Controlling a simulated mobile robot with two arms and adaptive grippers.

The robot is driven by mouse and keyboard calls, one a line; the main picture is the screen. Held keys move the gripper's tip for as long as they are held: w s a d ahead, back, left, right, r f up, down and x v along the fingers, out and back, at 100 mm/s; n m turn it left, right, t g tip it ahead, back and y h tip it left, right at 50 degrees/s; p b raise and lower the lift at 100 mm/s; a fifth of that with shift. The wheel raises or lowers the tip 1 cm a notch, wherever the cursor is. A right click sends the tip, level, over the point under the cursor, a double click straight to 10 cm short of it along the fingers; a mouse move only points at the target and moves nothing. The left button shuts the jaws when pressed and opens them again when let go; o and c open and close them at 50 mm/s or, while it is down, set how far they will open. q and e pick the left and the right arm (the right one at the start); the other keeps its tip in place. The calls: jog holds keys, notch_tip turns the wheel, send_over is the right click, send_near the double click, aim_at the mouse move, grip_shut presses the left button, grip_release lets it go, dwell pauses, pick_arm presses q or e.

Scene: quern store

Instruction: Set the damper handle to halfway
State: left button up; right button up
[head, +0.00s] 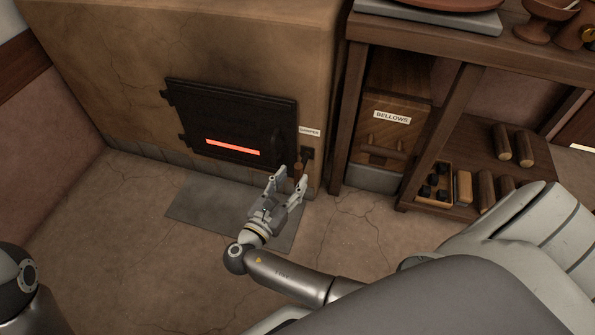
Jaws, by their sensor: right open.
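The damper handle (298,169) is a small brown knob on a dark fitting (307,154) at the right of the stove front, below a small white label reading DAMPER (309,131). The handle hangs down, partly behind my right gripper's fingers, so its exact setting is hard to tell. My right gripper (289,180) is open, with its fingertips just in front of and below the handle. I cannot tell whether they touch it. My left gripper is out of view.
The clay stove (130,60) has a black door (230,122) with a glowing red slot. A grey floor plate (200,200) lies before it. At right, a wooden bench (455,45) holds bowls above, a bellows box (385,130) and a shelf with logs (503,142) and a crate (435,193).

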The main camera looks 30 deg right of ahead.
jog(key=v, duration=0.7)
jog(key=shift+a, duration=0.2)
jog(key=shift+s, duration=0.1)
